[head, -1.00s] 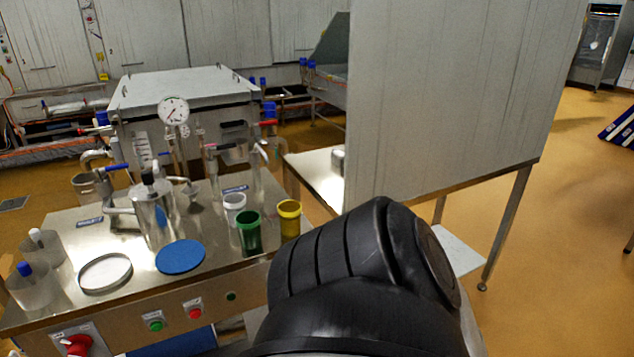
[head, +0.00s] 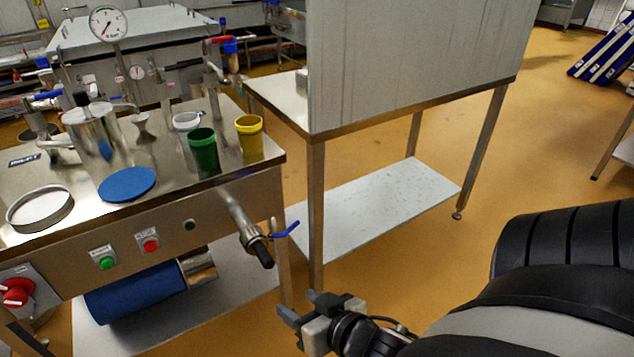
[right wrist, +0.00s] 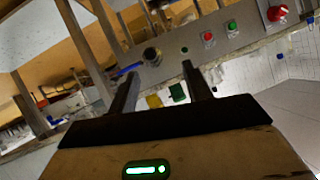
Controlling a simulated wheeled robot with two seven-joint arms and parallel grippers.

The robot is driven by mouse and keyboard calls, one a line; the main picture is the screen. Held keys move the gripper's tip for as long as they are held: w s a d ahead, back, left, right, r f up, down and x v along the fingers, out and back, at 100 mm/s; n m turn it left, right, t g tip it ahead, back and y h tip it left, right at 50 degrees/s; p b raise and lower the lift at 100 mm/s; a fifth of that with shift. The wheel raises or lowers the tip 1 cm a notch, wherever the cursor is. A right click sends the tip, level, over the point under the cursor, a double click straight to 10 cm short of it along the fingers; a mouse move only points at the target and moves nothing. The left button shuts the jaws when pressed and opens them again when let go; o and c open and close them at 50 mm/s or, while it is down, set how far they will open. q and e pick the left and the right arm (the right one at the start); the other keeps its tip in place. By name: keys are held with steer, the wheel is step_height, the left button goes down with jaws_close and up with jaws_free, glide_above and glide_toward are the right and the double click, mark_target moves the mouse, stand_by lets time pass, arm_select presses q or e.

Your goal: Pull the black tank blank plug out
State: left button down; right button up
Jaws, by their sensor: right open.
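The black blank plug (head: 263,256) sits in the end of a steel outlet pipe (head: 236,212) that sticks out of the front of the steel bench. A blue valve handle (head: 286,230) is beside it. My right gripper (head: 299,304) is open and empty, below and a little right of the plug, apart from it. In the right wrist view the plug (right wrist: 152,55) shows beyond the open fingers (right wrist: 160,70), between their directions. My left gripper is not in view.
The bench top carries a green cup (head: 204,155), a yellow cup (head: 250,137) and a blue disc (head: 127,184). A blue cylinder (head: 135,297) lies under the bench. A steel table leg (head: 316,215) stands close right of the plug.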

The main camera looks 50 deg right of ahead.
mark_target(271, 264)
steer(key=w+d+f+b, duration=0.1)
steer(key=w, duration=0.4)
steer(key=w+d+f+m+b, duration=0.1)
steer(key=w+f, duration=0.1)
steer(key=w, duration=0.3)
steer(key=w+d+f+m+t+h+b, duration=0.1)
steer(key=w+d+f, duration=0.1)
steer(key=w, duration=0.3)
steer(key=shift+f, duration=0.25)
jaws_close()
steer(key=shift+s+a+p, duration=0.2)
steer(key=shift+s, duration=0.75)
steer(key=shift+s+a+p, duration=0.15)
steer(key=shift+s+a, duration=0.1)
steer(key=shift+s, duration=0.75)
steer(key=shift+s+a+p, duration=0.2)
steer(key=shift+s, duration=0.75)
